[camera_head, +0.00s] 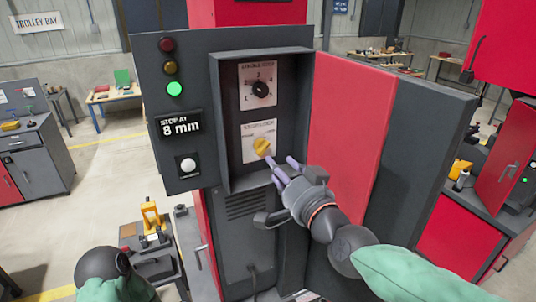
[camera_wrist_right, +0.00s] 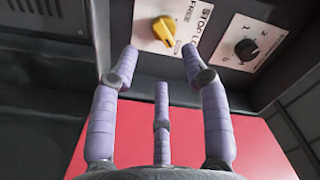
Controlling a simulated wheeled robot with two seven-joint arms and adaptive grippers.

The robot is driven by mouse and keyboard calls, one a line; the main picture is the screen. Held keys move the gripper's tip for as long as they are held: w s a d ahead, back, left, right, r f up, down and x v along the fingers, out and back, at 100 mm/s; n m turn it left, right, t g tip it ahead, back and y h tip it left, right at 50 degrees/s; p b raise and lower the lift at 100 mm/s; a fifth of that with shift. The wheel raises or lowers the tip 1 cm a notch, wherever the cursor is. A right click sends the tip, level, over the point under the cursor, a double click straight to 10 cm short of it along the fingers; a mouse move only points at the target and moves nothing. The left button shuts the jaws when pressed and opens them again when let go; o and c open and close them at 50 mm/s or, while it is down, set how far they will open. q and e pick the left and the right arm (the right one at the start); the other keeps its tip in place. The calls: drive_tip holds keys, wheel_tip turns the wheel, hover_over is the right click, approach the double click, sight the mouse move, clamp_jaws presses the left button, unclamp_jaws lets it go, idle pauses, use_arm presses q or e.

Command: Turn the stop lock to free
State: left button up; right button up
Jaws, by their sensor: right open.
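The stop lock is a yellow knob (camera_head: 262,147) on a white plate (camera_head: 250,136) in the recessed panel of the machine. In the wrist view the knob (camera_wrist_right: 164,29) sits beside the words STOP and FREE. Its exact setting is hard to tell. My right gripper (camera_head: 275,166) is open and empty, just below and to the right of the knob. In the wrist view its fingers (camera_wrist_right: 160,54) are spread, with the knob beyond and between the upper two tips, apparently not touched. My left gripper is out of view.
A black numbered dial (camera_head: 261,89) sits above the knob. The recess frame (camera_head: 216,120) stands out around both. To the left are a lit green lamp (camera_head: 175,88), a "STOP AT 8 mm" display (camera_head: 181,126) and a white button (camera_head: 188,165). A red panel (camera_head: 345,125) stands at the right.

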sight(265, 151)
drive_tip(key=x, duration=0.7)
drive_tip(key=shift+w+p, duration=0.1)
drive_tip(key=shift+p, duration=0.25)
clamp_jaws()
